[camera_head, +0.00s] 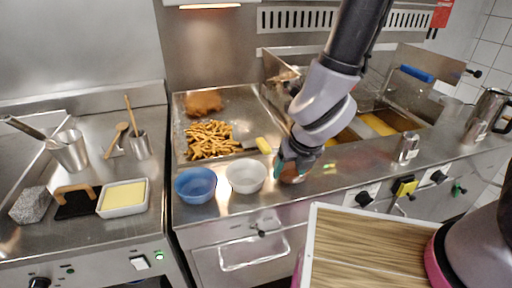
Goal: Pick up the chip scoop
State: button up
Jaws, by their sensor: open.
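A short yellow handle (263,145) with a flat metal part beside it lies at the right edge of the pile of chips (210,140). It looks like the chip scoop, though it is too small to be certain. My gripper (291,168) is open, pointing down over the counter's front edge, right of and nearer than the yellow handle. A brownish round thing (291,178) shows under and between its fingers, partly hidden by them. I cannot tell whether the fingers touch it.
A white bowl (246,177) stands just left of my gripper, with a blue bowl (196,185) beside it. Fryer wells (375,124) lie to the right. A steel container (68,150) and a white tub (123,198) stand at the left. A wooden board (365,245) is in front.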

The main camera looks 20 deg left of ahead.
aim_at(261, 140)
jog(key=shift+s+a+f+n, duration=0.3)
jog(key=shift+f+n, duration=0.1)
jog(key=w+a, duration=0.3)
jog(key=w, duration=0.2)
jog(key=w+a, duration=0.3)
jog(key=w, duration=0.3)
jog(key=w+a, duration=0.4)
jog(key=w, duration=0.1)
jog(key=shift+w, duration=0.3)
jog(key=x, duration=0.5)
grip_shut()
jog(key=shift+a, duration=0.1)
